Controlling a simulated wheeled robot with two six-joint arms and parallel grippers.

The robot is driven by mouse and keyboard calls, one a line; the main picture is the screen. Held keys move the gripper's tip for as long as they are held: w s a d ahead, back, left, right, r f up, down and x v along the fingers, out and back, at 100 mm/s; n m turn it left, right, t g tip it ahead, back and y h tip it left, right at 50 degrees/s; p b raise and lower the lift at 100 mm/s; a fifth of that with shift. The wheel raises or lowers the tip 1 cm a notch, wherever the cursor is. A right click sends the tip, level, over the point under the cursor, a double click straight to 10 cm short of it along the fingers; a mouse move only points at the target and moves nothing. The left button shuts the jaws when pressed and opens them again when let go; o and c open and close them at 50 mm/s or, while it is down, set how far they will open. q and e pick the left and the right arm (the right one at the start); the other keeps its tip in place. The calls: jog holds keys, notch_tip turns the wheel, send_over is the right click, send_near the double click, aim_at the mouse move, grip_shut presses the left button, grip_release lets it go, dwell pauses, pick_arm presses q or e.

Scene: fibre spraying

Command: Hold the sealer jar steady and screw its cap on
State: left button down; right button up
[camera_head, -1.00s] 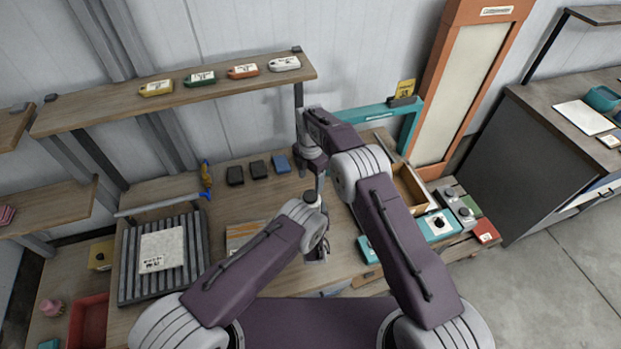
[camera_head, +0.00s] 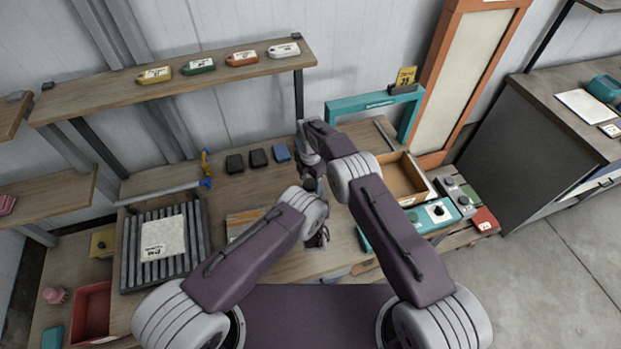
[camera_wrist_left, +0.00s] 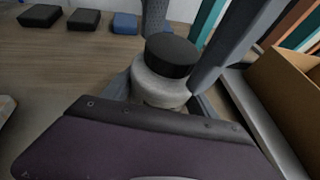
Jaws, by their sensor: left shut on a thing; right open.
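The sealer jar (camera_wrist_left: 158,84) is a pale grey-white jar standing upright in the left wrist view. Its black cap (camera_wrist_left: 171,55) sits on top; I cannot tell how tightly. My left gripper (camera_wrist_left: 160,100) is shut on the jar body, with dark fingers on both sides. My right gripper (camera_wrist_left: 184,50) is open, its grey fingers coming down from above on either side of the cap, with gaps visible. In the head view my right gripper (camera_head: 313,172) points down over the jar, and the arms mostly hide the jar and left gripper there.
A teal frame (camera_head: 375,101) and an open wooden box (camera_head: 424,190) stand just right of the jar. Black and blue blocks (camera_head: 281,152) lie behind it. A ribbed rack (camera_head: 131,250) is at left. The shelf (camera_head: 215,73) runs above the bench.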

grip_shut()
jog(key=m, duration=0.5)
jog(key=shift+m, duration=0.4)
jog(key=m, duration=0.6)
jog(key=shift+m, duration=0.4)
jog(key=m, duration=0.6)
jog(key=shift+m, duration=0.3)
jog(key=m, duration=0.5)
jog(key=shift+o, duration=0.8)
grip_release()
